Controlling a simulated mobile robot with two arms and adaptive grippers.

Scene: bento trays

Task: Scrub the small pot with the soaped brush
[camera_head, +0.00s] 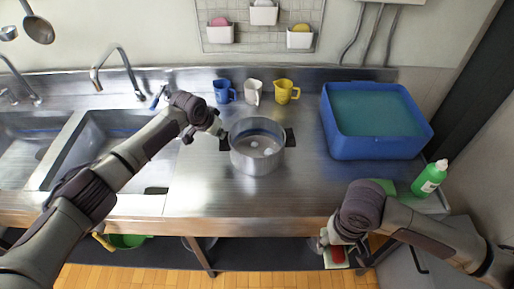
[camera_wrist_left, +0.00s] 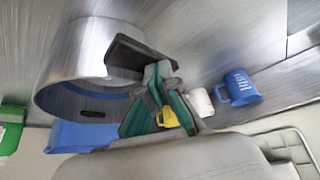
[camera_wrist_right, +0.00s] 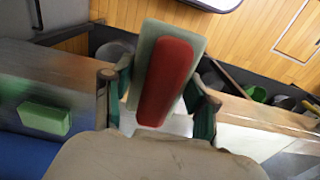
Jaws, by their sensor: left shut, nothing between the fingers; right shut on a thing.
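The small steel pot (camera_head: 257,158) stands upright on the counter; it also shows in the left wrist view (camera_wrist_left: 75,62). It has black side handles and pale spots inside. My left gripper (camera_head: 218,131) is shut and empty beside the pot's left handle; in the left wrist view its fingertips (camera_wrist_left: 158,72) are close to the black handle (camera_wrist_left: 130,55), and I cannot tell whether they touch. My right gripper (camera_head: 328,240) is shut on the brush (camera_head: 338,256), a red block on a pale green base, held beyond the counter's front edge. The brush also fills the right wrist view (camera_wrist_right: 165,80).
Blue (camera_head: 224,91), white (camera_head: 253,91) and yellow (camera_head: 286,91) mugs stand behind the pot. A blue basin of water (camera_head: 375,148) is at the right, with a green bottle (camera_head: 430,178) and green sponge (camera_head: 385,187) nearby. Sinks (camera_head: 105,140) lie left. Counter between pot and front edge is clear.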

